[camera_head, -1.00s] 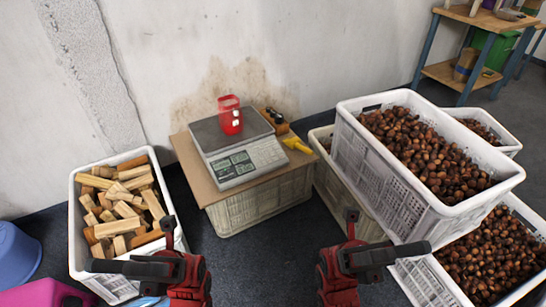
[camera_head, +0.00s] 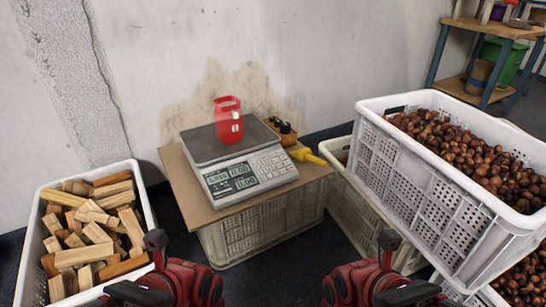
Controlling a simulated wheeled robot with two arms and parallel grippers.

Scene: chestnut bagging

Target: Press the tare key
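A grey and white scale (camera_head: 215,160) sits on a board on top of an upturned crate against the wall. Its display (camera_head: 230,180) is lit with digits, the first too small to read surely, the others apparently 0.00. Its keypad (camera_head: 270,164) is right of the display; I cannot tell which key is the tare key. A red, see-through bag or container with a white label (camera_head: 228,121) stands on the pan. My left gripper (camera_head: 134,265) is at the bottom left, fingers spread, empty. My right gripper (camera_head: 412,268) is at the bottom right, also spread and empty. Both are apart from the scale.
A white crate of wood blocks (camera_head: 146,196) stands at left. Stacked white crates of chestnuts (camera_head: 405,165) stand at right, close to my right arm. A yellow-handled tool (camera_head: 308,156) and small dark items (camera_head: 283,130) lie beside the scale. The space before the scale is clear.

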